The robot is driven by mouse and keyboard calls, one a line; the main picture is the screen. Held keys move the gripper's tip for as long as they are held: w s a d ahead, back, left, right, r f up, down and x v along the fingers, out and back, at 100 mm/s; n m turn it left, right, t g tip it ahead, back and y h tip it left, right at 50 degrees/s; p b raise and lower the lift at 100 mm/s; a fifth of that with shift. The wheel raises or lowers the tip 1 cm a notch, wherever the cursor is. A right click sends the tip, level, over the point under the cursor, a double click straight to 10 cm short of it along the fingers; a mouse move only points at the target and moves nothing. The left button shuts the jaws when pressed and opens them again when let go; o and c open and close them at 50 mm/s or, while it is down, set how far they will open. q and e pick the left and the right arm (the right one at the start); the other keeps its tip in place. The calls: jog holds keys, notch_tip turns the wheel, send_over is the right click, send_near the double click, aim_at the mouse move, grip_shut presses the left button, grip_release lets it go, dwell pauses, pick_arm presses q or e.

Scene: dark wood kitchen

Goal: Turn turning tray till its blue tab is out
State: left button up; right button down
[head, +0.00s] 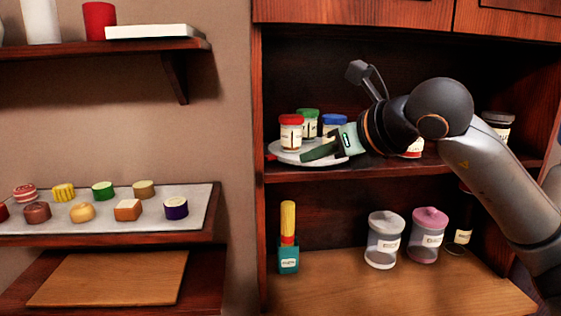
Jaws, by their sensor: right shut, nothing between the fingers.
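The turning tray (285,157) is a round pale disc on the middle shelf of the open cabinet. It bears a red-lidded jar (291,134), a green-lidded jar (308,124) and a blue-lidded jar (334,123). A small red tab (271,157) sticks out at the tray's left edge. I see no blue tab; my gripper and arm cover the tray's right side. My right gripper (309,154) is shut and empty, with its tips at the tray's front, in front of the jars. I cannot tell whether it touches the tray. My left gripper is out of view.
More jars (498,122) stand on the same shelf, partly behind my arm. Below are a teal container of pasta (288,257), a grey-lidded jar (383,245) and a pink-lidded jar (428,240). A tray of sweets (120,219) lies at left. The cabinet's left side panel is close to the tray.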

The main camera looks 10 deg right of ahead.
jog(key=d, duration=0.1)
jog(key=p, duration=0.1)
send_near(272, 160)
jog(key=shift+s+a+f+m+h, duration=0.1)
jog(key=shift+s+f+m+h, duration=0.1)
jog(key=shift+f, duration=0.3)
jog(key=shift+s+a+f+m+h, duration=0.1)
jog(key=shift+a+f+m+h, duration=0.1)
jog(key=shift+f, duration=0.3)
jog(key=w, duration=0.1)
jog(key=w+a+p, duration=0.1)
jog(key=w, duration=0.1)
jog(key=w+f+p, duration=0.1)
jog(key=shift+w+a, duration=0.2)
jog(key=shift+w, duration=0.15)
jog(key=shift+w+a, duration=0.15)
jog(key=shift+w, duration=0.35)
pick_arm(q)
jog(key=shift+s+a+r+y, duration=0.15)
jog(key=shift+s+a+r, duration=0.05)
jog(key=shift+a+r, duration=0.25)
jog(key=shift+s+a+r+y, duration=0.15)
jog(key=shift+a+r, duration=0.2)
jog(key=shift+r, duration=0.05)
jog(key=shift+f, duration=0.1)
pick_arm(e)
jog(key=shift+f, duration=0.1)
